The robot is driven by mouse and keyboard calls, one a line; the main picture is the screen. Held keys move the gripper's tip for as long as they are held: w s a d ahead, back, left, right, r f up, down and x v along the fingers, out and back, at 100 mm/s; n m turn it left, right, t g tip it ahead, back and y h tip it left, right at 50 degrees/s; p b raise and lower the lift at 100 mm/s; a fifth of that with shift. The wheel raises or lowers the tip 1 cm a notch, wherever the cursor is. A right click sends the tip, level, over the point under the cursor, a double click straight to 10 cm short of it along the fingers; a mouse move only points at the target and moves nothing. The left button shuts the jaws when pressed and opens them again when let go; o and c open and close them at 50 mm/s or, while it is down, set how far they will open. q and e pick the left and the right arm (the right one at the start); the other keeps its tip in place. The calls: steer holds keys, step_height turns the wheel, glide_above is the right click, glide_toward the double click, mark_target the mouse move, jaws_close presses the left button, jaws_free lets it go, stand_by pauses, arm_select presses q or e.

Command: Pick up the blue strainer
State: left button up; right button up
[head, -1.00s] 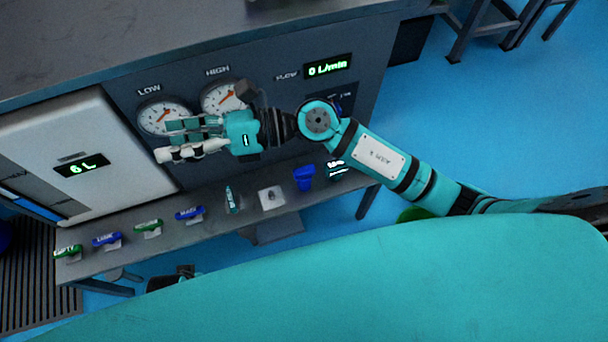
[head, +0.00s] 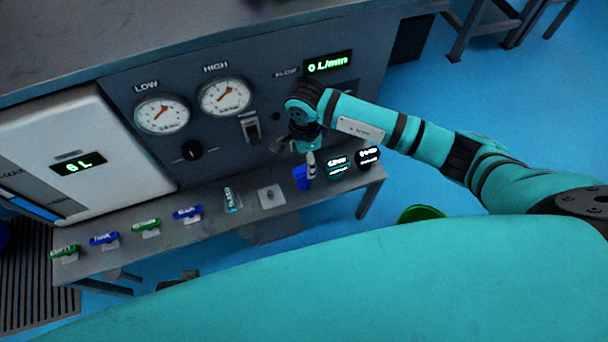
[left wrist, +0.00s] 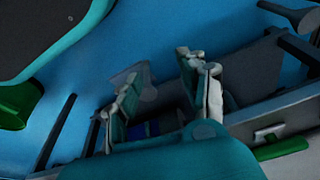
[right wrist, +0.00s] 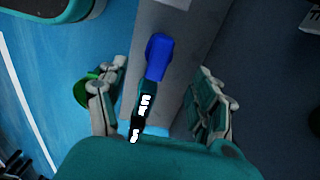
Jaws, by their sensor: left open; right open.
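The blue strainer (head: 301,178) stands near the right end of the narrow grey shelf, partly hidden by my right gripper (head: 309,163). In the right wrist view the strainer (right wrist: 158,56) lies beyond the open fingers of my right gripper (right wrist: 155,92), roughly in line with the gap. Nothing is held there, and I cannot tell whether a finger touches the strainer. My left gripper (left wrist: 170,92) is open in the left wrist view, low by the shelf, with a blue item (left wrist: 152,128) partly hidden behind its fingers.
Left along the shelf are a white square plate (head: 270,196), a teal item (head: 232,199) and several green and blue handles (head: 187,212). The gauge panel (head: 260,120) rises behind.

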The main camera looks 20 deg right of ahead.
mark_target(304, 176)
step_height(304, 176, down, 4)
steer(key=shift+r, duration=0.25)
steer(key=f, duration=0.2)
steer(key=f+b, duration=0.1)
steer(key=f, duration=0.1)
steer(key=shift+s+a+f, duration=0.15)
steer(key=shift+a+f, duration=0.05)
steer(key=shift+f, duration=0.45)
arm_select(q)
steer(key=r, duration=0.3)
steer(key=w+r, duration=0.1)
steer(key=r, duration=0.1)
steer(key=shift+r, duration=0.3)
arm_select(e)
steer(key=shift+c, duration=0.2)
steer(key=c, duration=1.3)
steer(key=shift+r, duration=0.15)
